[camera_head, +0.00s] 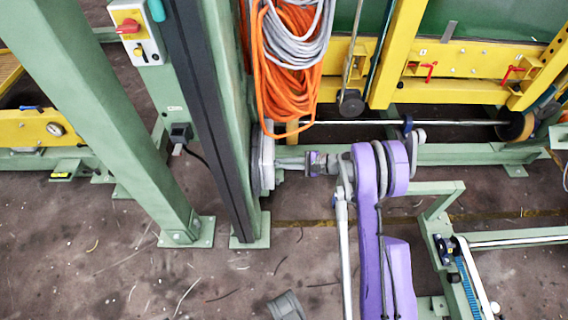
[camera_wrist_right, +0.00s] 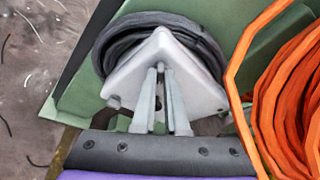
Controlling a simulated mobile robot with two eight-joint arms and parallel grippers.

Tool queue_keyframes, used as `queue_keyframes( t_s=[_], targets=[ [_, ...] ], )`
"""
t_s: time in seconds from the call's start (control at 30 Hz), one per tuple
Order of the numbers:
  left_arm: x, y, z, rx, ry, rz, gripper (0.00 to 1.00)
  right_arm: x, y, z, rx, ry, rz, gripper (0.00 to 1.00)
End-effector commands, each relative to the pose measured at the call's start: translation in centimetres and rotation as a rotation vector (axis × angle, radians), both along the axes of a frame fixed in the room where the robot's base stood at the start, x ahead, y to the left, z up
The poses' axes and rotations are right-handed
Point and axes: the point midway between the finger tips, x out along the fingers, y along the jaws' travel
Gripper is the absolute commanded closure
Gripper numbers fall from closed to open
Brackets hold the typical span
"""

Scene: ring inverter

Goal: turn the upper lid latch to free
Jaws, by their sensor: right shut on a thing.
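My right gripper (camera_head: 277,163) comes in from the right at the end of the purple arm. It points left at a pale grey housing (camera_head: 263,166) on the side of the green post. In the right wrist view, my right gripper (camera_wrist_right: 162,72) has its two grey fingers converging at the peaked pale housing (camera_wrist_right: 190,85). They are shut on a small part there, which I take to be the upper lid latch. The fingers mostly hide it, so its turn angle cannot be told. My left gripper is not in view.
An orange and grey cable bundle (camera_head: 287,60) hangs just above my right gripper, and its orange loops (camera_wrist_right: 285,90) are close on the right in the wrist view. A black cable coil (camera_wrist_right: 110,48) lies behind the housing. A slanted green beam (camera_head: 100,110) stands to the left.

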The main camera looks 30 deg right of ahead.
Motion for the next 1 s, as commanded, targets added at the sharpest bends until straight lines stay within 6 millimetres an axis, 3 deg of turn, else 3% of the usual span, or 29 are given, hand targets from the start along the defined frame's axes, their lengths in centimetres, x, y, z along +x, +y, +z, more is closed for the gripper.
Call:
queue_keyframes(
  t_s=[0.6,1.0],
  targets=[
    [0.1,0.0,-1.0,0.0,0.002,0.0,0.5,0.4,-0.2,0.2,0.283,0.46,0.0,1.0],
    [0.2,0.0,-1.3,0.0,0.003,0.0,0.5,0.5,-0.3,0.2,0.369,0.6,0.0,1.0]
  ],
)
